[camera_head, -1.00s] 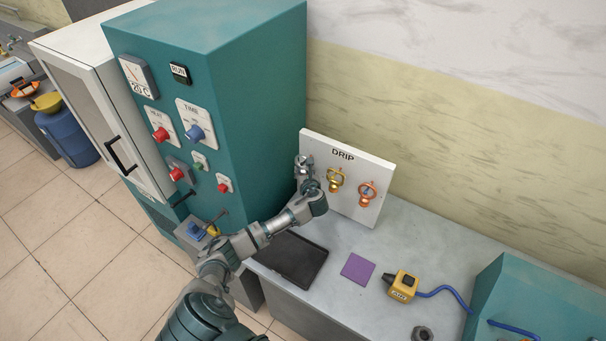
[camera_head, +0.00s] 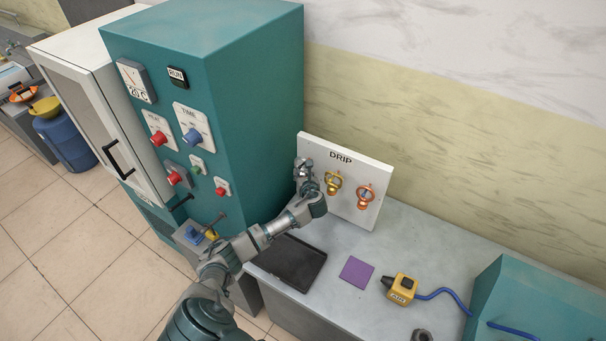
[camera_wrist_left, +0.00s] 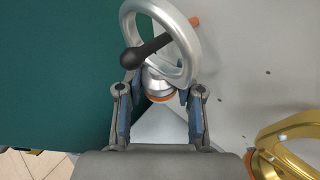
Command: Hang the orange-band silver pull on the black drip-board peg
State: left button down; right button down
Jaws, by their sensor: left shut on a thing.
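The silver pull (camera_wrist_left: 188,45) is a ring on a short stem with an orange band (camera_wrist_left: 160,97). My left gripper (camera_wrist_left: 160,92) is shut on its stem below the ring. A black peg (camera_wrist_left: 150,49) with a ball tip appears to pass through the ring, its tip on the near side. In the head view my left gripper (camera_head: 306,181) is at the left end of the white DRIP board (camera_head: 345,158), and the silver pull (camera_head: 302,165) is partly hidden there. Whether the ring rests on the peg cannot be told. My right gripper is not in view.
A gold pull (camera_head: 333,183) and a copper pull (camera_head: 365,196) hang on the board to the right. The teal oven cabinet (camera_head: 255,100) stands close on the left. A black tray (camera_head: 290,262), purple pad (camera_head: 356,271) and yellow air tool (camera_head: 402,289) lie on the grey bench.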

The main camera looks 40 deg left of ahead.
pick_arm(q)
jog(key=shift+w+f, duration=0.2)
jog(key=shift+f, duration=0.2)
jog(key=shift+d+f, duration=0.15)
jog(key=shift+f, duration=0.2)
dwell(0.8)
jog(key=c, duration=0.7)
grip_release()
jog(key=shift+o, duration=0.2)
jog(key=o, duration=0.4)
jog(key=shift+o, duration=0.3)
jog(key=shift+w, duration=0.1)
